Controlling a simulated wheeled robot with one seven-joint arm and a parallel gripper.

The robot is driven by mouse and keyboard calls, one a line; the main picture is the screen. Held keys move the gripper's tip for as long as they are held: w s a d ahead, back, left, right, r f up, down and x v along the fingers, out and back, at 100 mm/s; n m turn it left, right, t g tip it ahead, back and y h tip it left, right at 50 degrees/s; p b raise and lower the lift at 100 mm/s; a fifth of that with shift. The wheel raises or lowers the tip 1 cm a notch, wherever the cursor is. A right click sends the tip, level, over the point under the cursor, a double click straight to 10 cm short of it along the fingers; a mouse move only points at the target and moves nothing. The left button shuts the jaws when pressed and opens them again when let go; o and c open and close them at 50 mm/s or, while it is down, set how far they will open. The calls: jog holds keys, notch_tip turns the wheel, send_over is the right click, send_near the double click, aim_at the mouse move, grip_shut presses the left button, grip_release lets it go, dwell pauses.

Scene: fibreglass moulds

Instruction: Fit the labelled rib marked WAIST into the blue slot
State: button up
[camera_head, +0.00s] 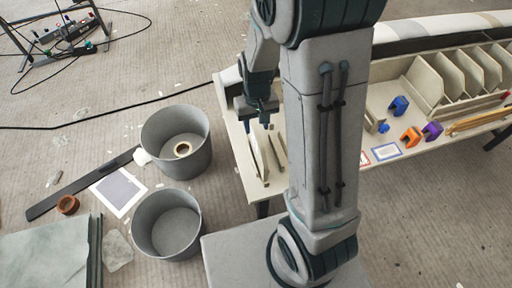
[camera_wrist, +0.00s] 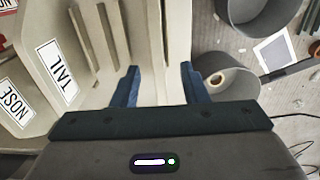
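My gripper (camera_head: 257,113) is over the left end of the beige bench, partly behind my own arm. In the wrist view its two blue fingers (camera_wrist: 160,85) are spread apart, with upright beige panels beyond and between them. I cannot tell whether they touch any panel. Two ribs carry readable labels, TAIL (camera_wrist: 58,72) and NOSE (camera_wrist: 14,104). No WAIST label is readable in either view. Thin upright plates (camera_head: 257,156) stand below my gripper at the bench's left end. A blue slotted block (camera_head: 398,105) sits on the bench to the right of my arm.
An orange block (camera_head: 411,137) and a purple block (camera_head: 432,131) sit near the blue one. A blue-bordered card (camera_head: 386,152) and a red-bordered card (camera_head: 364,158) lie in front. Upright dividers (camera_head: 450,80) stand behind. Two grey buckets (camera_head: 205,135) (camera_head: 140,225) stand on the floor at left.

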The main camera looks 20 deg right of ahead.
aim_at(256, 132)
jog(key=shift+w+d+f+b, duration=0.15)
jog(key=shift+f+b, duration=0.1)
jog(key=shift+f, duration=0.8)
jog(key=shift+w+a+f+b, duration=0.15)
jog(key=shift+f+b, duration=0.15)
jog(key=shift+f, duration=0.75)
jog(key=shift+w+d+f+b, duration=0.15)
jog(key=shift+f+b, duration=0.1)
jog(key=shift+f, duration=0.8)
grip_shut()
